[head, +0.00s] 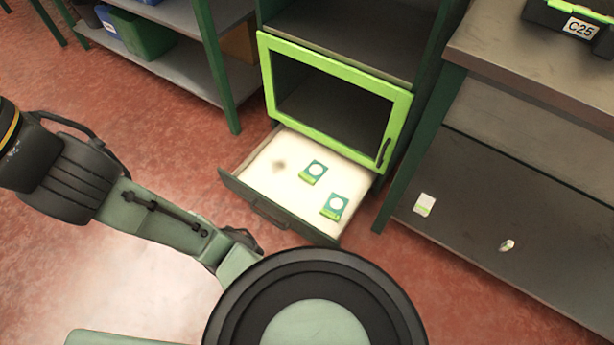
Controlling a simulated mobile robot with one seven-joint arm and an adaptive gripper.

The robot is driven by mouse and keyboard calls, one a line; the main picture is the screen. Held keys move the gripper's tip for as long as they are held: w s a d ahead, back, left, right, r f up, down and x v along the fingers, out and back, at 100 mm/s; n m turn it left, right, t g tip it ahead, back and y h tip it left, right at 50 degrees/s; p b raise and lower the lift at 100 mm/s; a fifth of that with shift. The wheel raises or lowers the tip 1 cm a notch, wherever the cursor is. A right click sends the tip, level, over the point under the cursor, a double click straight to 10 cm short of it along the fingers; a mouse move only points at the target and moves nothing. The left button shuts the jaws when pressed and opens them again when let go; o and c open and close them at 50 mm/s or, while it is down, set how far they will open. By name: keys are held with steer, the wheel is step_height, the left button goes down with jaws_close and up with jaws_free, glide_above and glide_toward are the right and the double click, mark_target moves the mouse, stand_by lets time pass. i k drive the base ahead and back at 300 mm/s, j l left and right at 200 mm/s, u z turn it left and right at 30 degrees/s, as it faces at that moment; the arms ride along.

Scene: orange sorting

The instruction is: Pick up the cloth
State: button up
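I cannot clearly make out a cloth in the head view. A small pale crumpled-looking item (507,245) lies on the lower grey shelf at the right; it is too small to tell what it is. An open drawer (252,196) under the green-framed cabinet has a whitish bottom with a brownish stain. Two green-and-white boxes, one nearer the back (313,172) and one nearer the front (334,207), lie in it. My arm reaches in from the left, and my gripper is not clearly visible.
The green-framed cabinet compartment (263,75) stands above the drawer. A small white-and-green packet (424,204) lies on the right shelf. A black C25 crate (570,25) stands on the worktop. The red floor (140,110) at left is clear.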

mark_target(423, 205)
steer(key=z, duration=0.95)
